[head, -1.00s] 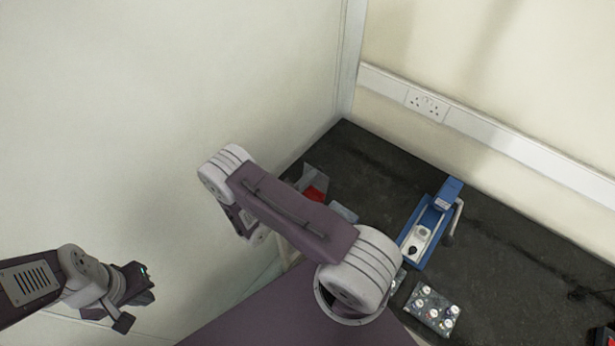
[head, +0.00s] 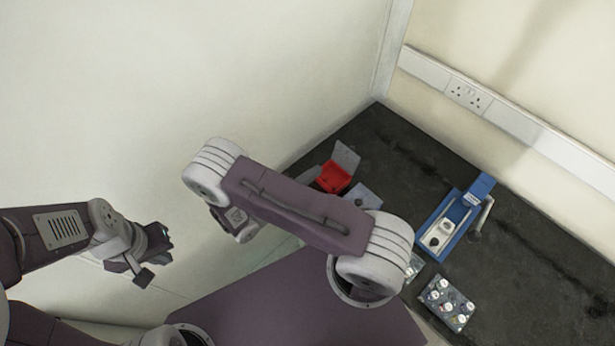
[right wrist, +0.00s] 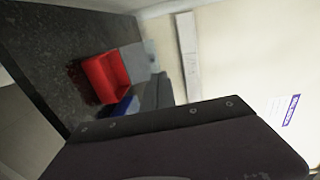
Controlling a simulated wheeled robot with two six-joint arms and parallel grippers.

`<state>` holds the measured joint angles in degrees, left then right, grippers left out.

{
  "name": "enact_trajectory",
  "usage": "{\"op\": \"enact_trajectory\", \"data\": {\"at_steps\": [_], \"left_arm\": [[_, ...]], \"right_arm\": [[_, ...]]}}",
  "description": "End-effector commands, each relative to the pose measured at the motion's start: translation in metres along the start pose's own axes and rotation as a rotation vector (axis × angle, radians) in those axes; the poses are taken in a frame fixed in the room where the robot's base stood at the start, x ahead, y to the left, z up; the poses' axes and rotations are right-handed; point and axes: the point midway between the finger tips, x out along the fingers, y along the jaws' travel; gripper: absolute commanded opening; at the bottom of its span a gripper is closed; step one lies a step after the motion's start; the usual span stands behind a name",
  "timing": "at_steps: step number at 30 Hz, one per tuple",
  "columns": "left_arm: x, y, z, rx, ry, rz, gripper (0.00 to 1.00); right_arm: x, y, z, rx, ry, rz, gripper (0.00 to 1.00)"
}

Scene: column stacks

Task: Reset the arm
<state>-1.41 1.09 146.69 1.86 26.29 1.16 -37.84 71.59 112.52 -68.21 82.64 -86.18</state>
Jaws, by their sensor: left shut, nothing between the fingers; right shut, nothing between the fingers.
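My left gripper (head: 148,258) is at the lower left of the head view, in front of the pale wall and clear of the bench. It is shut and empty. My right arm is folded across the middle of the head view, where its gripper is hidden behind its own links. In the right wrist view a dark grey finger shape (right wrist: 157,93) of my right gripper shows above a dark housing. It is shut, with nothing held.
A dark bench (head: 400,150) stands in the corner. On it are a red box (head: 334,177) with a grey lid, a blue device (head: 452,222) with a lever, and a tray of several vials (head: 446,304). A white trunking with a socket (head: 468,96) runs along the right wall.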

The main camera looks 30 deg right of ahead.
Motion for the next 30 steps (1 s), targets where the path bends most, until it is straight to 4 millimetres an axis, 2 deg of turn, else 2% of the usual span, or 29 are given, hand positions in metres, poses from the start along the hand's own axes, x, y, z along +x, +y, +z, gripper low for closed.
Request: {"op": "enact_trajectory", "data": {"at_steps": [3, 6, 17, 20, 22, 24, 26, 28, 30], "left_arm": [[0.003, 0.0, 0.0, 0.0, 0.0, 0.0, 0.0], [0.003, 0.0, 0.0, 0.0, 0.0, 0.0, 0.0], [0.003, 0.0, 0.0, 0.0, 0.0, 0.0, 0.0], [0.002, 0.0, 0.0, 0.0, 0.0, 0.0, 0.0], [0.002, 0.0, 0.0, 0.0, 0.0, 0.0, 0.0], [0.003, 0.0, 0.0, 0.0, 0.0, 0.0, 0.0], [0.003, 0.0, 0.0, 0.0, 0.0, 0.0, 0.0], [0.003, 0.0, 0.0, 0.0, 0.0, 0.0, 0.0], [0.003, 0.0, 0.0, 0.0, 0.0, 0.0, 0.0]], "right_arm": [[-0.014, -0.002, 0.001, 0.002, -0.001, 0.0, 0.0], [-0.018, -0.003, 0.0, 0.001, 0.0, 0.0, 0.0], [-0.013, -0.004, -0.002, 0.003, 0.017, 0.0, 0.0], [0.001, -0.026, 0.006, 0.1, 0.093, 0.036, 0.0], [0.018, -0.058, 0.004, 0.203, 0.179, 0.067, 0.0], [0.034, -0.087, -0.019, 0.322, 0.328, 0.118, 0.0], [0.04, -0.101, -0.047, 0.468, 0.478, 0.184, 0.0], [0.037, -0.105, -0.079, 0.7, 0.668, 0.263, 0.0], [0.024, -0.101, -0.104, 0.969, 0.868, 0.323, 0.0]]}}
